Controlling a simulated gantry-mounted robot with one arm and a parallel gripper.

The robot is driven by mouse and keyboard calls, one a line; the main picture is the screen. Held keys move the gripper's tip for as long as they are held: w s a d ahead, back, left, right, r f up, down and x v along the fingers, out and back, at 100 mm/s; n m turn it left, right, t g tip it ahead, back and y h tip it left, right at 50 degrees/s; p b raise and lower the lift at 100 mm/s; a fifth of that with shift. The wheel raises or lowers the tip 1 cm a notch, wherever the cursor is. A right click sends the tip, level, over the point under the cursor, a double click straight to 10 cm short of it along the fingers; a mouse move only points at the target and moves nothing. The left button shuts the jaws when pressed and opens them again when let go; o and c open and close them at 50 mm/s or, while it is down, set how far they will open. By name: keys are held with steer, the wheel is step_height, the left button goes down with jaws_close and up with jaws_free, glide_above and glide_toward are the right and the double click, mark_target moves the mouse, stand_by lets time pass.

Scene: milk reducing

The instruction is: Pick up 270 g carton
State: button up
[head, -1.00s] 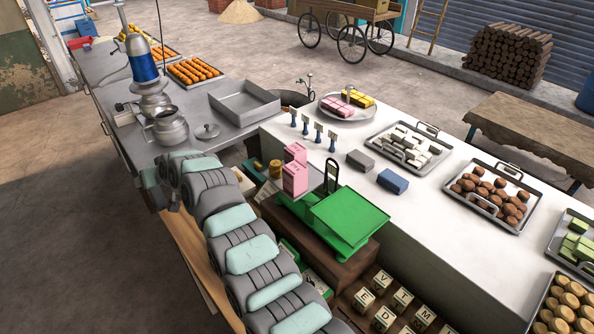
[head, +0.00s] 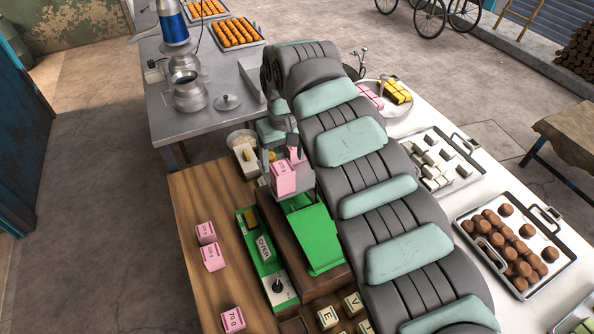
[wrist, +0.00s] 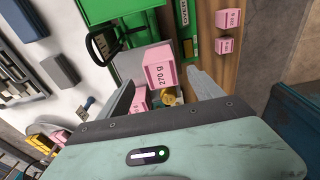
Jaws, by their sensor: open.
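The pink 270 g carton (wrist: 160,68) shows its label in the wrist view. It also shows in the head view (head: 283,179), on the weighing side of the green balance scale (head: 312,238). My gripper (head: 285,166) is open above it, with the carton between or just beyond the fingertips; contact cannot be told. In the wrist view the fingers of my gripper (wrist: 160,80) flank the carton with gaps on both sides. Another pink carton (wrist: 140,97) sits close by near the left finger, partly hidden.
More pink cartons (head: 212,257) lie on the wooden counter (head: 195,190) left of the scale, with a 70 g one (head: 232,319) at the front. A green panel marked OVER (head: 264,247) lies beside the scale. Trays of sweets (head: 520,232) fill the white counter at right.

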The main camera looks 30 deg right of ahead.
mark_target(281, 169)
steer(key=f, duration=0.3)
steer(key=f+p, duration=0.1)
steer(key=shift+w+a+f, duration=0.25)
steer(key=shift+a+f, duration=0.05)
steer(key=shift+f, duration=0.05)
steer(key=shift+w+d+f+p, duration=0.15)
steer(key=shift+f+p, duration=0.15)
steer(key=shift+f, duration=0.6)
steer(key=shift+w+f+p, duration=0.15)
steer(key=shift+f+p, duration=0.2)
steer(key=shift+f, duration=0.55)
steer(key=shift+w+d+f+p, duration=0.15)
steer(key=shift+f+p, duration=0.15)
steer(key=shift+f, duration=0.6)
jaws_close()
